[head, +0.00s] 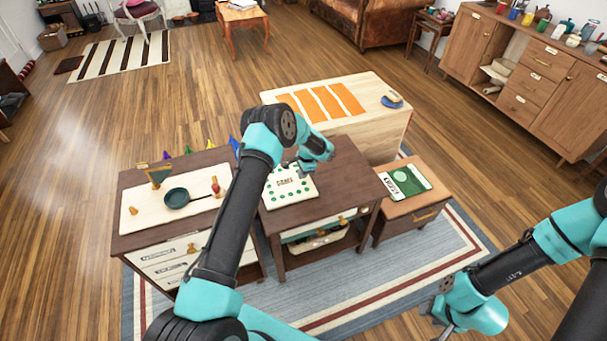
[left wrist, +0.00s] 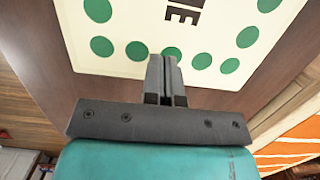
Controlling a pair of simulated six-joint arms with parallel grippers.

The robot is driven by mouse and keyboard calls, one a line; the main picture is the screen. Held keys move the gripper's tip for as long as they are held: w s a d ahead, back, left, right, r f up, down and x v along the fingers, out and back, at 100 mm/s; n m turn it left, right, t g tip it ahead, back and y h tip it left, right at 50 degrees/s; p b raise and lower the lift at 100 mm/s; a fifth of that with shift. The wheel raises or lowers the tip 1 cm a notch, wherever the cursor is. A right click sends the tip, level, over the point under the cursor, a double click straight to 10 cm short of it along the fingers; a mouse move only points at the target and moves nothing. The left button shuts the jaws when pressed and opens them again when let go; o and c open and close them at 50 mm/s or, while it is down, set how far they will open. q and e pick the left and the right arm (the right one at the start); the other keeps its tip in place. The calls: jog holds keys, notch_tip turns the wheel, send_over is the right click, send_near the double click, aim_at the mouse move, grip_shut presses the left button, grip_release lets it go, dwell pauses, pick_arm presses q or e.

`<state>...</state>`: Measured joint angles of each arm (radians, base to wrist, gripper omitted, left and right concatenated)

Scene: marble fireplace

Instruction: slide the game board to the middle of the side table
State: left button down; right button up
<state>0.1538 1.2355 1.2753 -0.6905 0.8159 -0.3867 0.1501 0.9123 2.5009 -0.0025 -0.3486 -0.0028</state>
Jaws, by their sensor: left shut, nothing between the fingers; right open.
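The game board (head: 288,193) is cream with green dots and dark lettering. It lies flat on the left part of the dark brown side table (head: 345,170). My left arm reaches across in front of it and hides part of its left side. My right gripper (head: 440,318) is open, low at the right, away from the table.
A cabinet with a cream top (head: 205,190), bearing a green pan (head: 177,198), stands left of the table. A wooden unit with orange stripes (head: 370,125) stands behind. A low stand with a green-and-white booklet (head: 405,180) is at the right. The table top's right part is clear.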

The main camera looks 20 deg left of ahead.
aim_at(281, 186)
pick_arm(q)
jog(key=s+a, duration=0.6)
jog(key=s, duration=0.1)
jog(key=shift+a, duration=0.4)
jog(key=shift+d+f, duration=0.1)
jog(key=shift+f, duration=0.8)
